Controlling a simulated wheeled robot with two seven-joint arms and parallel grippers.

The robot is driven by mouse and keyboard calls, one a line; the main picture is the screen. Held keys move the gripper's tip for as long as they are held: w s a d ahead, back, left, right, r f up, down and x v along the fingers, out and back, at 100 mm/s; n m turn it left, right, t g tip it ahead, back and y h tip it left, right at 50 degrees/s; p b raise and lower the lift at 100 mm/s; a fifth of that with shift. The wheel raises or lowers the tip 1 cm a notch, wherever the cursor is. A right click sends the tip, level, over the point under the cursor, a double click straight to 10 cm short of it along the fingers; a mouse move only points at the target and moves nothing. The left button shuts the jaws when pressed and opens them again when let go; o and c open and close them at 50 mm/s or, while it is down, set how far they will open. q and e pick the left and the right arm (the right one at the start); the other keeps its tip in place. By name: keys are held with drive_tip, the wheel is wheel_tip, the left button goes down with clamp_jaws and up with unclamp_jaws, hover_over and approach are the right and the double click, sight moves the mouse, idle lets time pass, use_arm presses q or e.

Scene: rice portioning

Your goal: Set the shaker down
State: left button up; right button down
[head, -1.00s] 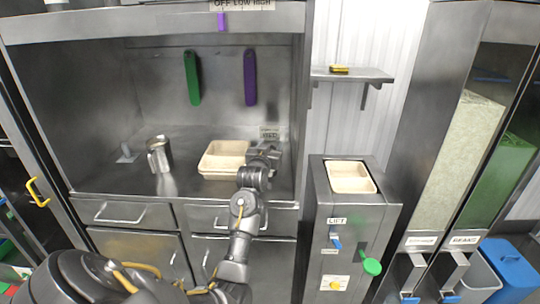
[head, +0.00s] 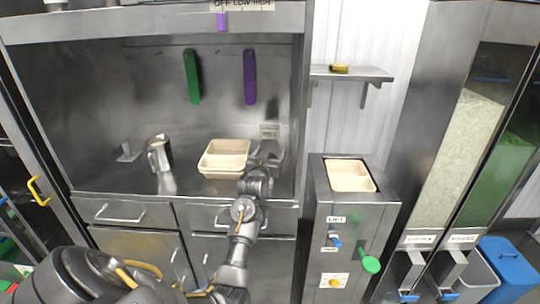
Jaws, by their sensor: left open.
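A steel cup-shaped vessel with a side handle, which looks like the shaker (head: 159,153), stands upright on the steel counter at the left. My left gripper (head: 266,152) is open, with its fingers apart just right of the beige tray (head: 224,172). I see nothing held between its fingers. The gripper is well to the right of the shaker and apart from it. The tray lies on the counter between them, its right edge partly behind the gripper. My right gripper is not in view.
A small metal stand (head: 127,153) is left of the shaker. Green (head: 192,77) and purple (head: 250,77) strips hang on the back wall. Right of the counter is a lift unit (head: 336,215) holding another beige tray (head: 350,176). Tall dispensers stand farther right.

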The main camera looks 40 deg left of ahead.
use_arm(q)
drive_tip(key=shift+r, duration=0.2)
drive_tip(key=b+v, duration=0.1)
drive_tip(key=v, duration=1.1)
